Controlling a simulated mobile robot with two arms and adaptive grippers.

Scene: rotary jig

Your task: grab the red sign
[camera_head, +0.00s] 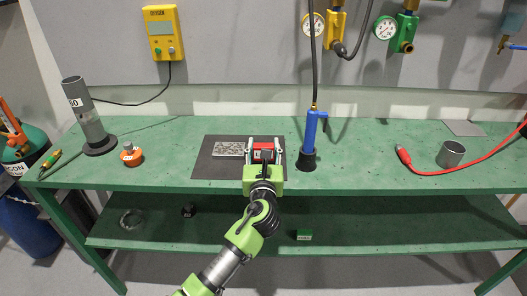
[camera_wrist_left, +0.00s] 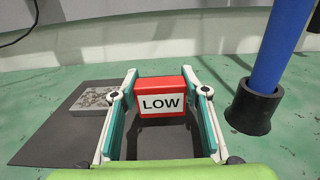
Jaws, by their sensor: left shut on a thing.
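The red sign (camera_wrist_left: 160,84) is a red block with a white label reading "LOW". In the left wrist view it sits between the fingertips of my left gripper (camera_wrist_left: 160,97). In the head view the red sign (camera_head: 263,147) shows at the right part of the dark mat, between the fingers of my left gripper (camera_head: 264,152). The gripper is shut on the sign, with a finger on each side. Whether the sign touches the mat is hard to tell. My right gripper is not in view.
A grey textured plate (camera_head: 230,149) lies on the dark mat (camera_head: 205,172) left of the sign. A blue torch-like tool (camera_head: 311,130) stands in a black base close on the right. A grey tube (camera_head: 88,120) and orange knob (camera_head: 131,156) stand farther left on the green bench (camera_head: 370,172).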

